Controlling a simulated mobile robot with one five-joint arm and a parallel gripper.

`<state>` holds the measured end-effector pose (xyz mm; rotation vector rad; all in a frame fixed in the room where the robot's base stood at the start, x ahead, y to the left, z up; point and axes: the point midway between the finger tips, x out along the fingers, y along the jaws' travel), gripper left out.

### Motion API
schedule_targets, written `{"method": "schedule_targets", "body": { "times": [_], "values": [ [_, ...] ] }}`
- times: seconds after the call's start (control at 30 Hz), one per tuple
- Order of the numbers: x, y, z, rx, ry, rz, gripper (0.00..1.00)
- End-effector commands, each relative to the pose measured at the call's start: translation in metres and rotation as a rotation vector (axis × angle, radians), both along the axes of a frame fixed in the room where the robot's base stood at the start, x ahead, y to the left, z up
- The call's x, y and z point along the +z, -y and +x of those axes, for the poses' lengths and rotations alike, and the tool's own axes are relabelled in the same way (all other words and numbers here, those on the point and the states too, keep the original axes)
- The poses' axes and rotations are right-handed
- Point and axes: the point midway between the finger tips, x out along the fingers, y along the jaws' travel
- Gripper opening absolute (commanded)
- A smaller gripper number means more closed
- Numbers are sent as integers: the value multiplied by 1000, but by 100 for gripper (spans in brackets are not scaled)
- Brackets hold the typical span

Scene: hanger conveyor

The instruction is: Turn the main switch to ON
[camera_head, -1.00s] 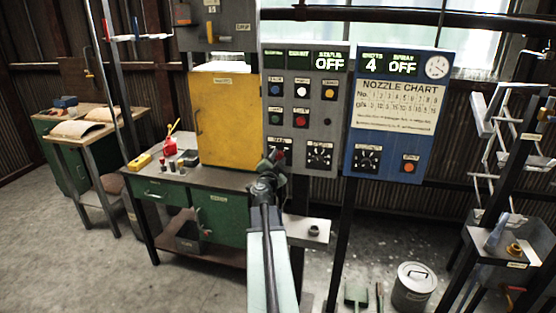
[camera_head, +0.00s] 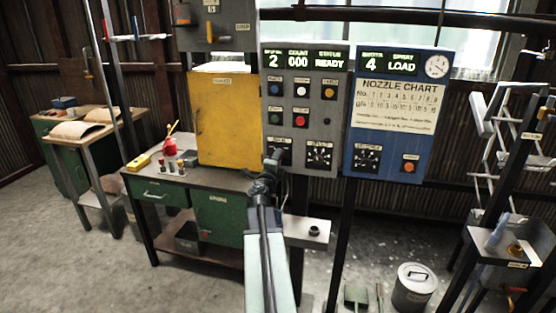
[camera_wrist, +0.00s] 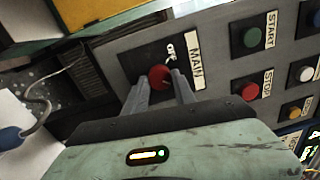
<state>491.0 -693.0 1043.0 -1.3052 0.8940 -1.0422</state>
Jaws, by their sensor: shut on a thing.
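The grey control panel (camera_head: 318,135) carries the main switch. In the wrist view the main switch (camera_wrist: 160,76) is a red knob on a black plate, beside a label reading MAIN. My gripper (camera_wrist: 160,92) is shut on the red knob, one finger on each side of it. In the head view my gripper (camera_head: 270,165) reaches the panel's lower left and hides most of the switch. The panel display (camera_head: 303,60) is lit and reads 2, 000 and READY.
The blue nozzle chart panel (camera_head: 395,115) stands to the right; its display reads 4 and LOAD. A yellow cabinet (camera_head: 225,125) stands close on the left. In the wrist view a red STOP button (camera_wrist: 250,91) and a green START button (camera_wrist: 252,37) sit near my gripper.

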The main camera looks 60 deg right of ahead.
Motion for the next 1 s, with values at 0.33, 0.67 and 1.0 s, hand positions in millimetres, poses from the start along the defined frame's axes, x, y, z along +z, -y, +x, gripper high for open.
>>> {"method": "schedule_targets", "body": {
  "times": [0.33,0.67,1.0],
  "values": [
    [-1,-1,0,2,112,37,0],
    [-1,-2,1,2,128,42,0],
    [-1,-1,1,2,126,41,53]
  ]
}}
